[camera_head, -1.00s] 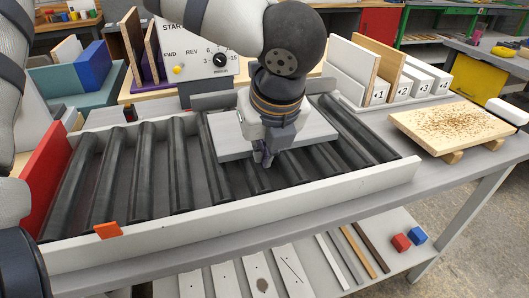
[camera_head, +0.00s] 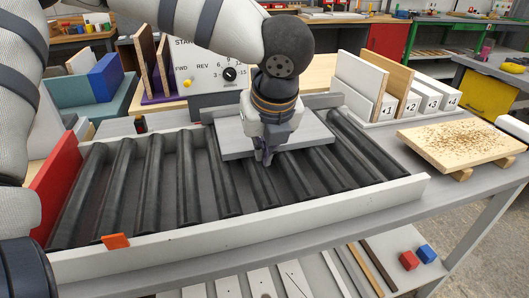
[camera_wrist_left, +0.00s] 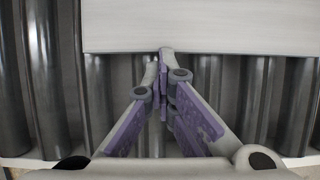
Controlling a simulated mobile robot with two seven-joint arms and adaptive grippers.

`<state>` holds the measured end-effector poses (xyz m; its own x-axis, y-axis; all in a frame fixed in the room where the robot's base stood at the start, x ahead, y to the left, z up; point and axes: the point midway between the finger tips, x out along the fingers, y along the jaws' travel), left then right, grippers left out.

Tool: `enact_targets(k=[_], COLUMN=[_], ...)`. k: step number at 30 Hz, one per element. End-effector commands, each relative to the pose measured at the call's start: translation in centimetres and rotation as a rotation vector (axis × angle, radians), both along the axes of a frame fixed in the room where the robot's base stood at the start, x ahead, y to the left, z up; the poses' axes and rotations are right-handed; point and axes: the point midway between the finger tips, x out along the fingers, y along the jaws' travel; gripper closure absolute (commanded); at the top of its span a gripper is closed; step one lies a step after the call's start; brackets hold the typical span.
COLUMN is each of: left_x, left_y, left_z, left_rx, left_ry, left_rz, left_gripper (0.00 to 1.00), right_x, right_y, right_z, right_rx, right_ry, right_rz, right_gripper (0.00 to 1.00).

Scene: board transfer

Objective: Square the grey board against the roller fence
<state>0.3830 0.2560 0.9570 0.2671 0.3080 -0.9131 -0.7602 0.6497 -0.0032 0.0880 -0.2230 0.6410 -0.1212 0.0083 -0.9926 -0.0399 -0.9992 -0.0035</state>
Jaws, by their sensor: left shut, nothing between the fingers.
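The grey board (camera_head: 307,134) lies flat across the dark rollers, right of the conveyor's middle. Its far edge is close to the rail at the back (camera_head: 322,101), which I take as the roller fence; I cannot tell whether they touch, as my arm hides part of it. My left gripper (camera_head: 266,160) is shut and empty, pointing down at the board's near edge. In the left wrist view, its fingertips (camera_wrist_left: 163,57) meet the near edge of the board (camera_wrist_left: 205,25), which looks almost straight across. My right gripper is not in view.
A white front rail (camera_head: 290,216) with an orange tab (camera_head: 116,241) borders the rollers, and a red plate (camera_head: 56,184) closes the left end. A control box (camera_head: 208,68) stands behind. A speckled wooden board (camera_head: 460,138) lies at right. The left rollers are clear.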

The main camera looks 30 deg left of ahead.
Motion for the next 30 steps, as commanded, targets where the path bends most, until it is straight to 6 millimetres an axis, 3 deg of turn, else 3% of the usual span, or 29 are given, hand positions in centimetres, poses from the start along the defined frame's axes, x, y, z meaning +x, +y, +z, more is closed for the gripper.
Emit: enact_targets(k=[11,25,30], left_x=[-0.1,-1.7,-1.6], left_y=[0.1,-1.8,-1.8], left_z=[-0.3,-0.1,1.7], left_rx=[0.006,0.005,0.004], left_ry=[0.007,0.004,-0.002], left_rz=[0.003,-0.001,0.003], left_gripper=[1.00,1.00,1.00], right_x=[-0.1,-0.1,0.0], right_y=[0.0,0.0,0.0], right_z=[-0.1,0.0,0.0], right_rx=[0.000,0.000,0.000], right_ry=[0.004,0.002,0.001], right_rz=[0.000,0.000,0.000], right_gripper=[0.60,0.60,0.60])
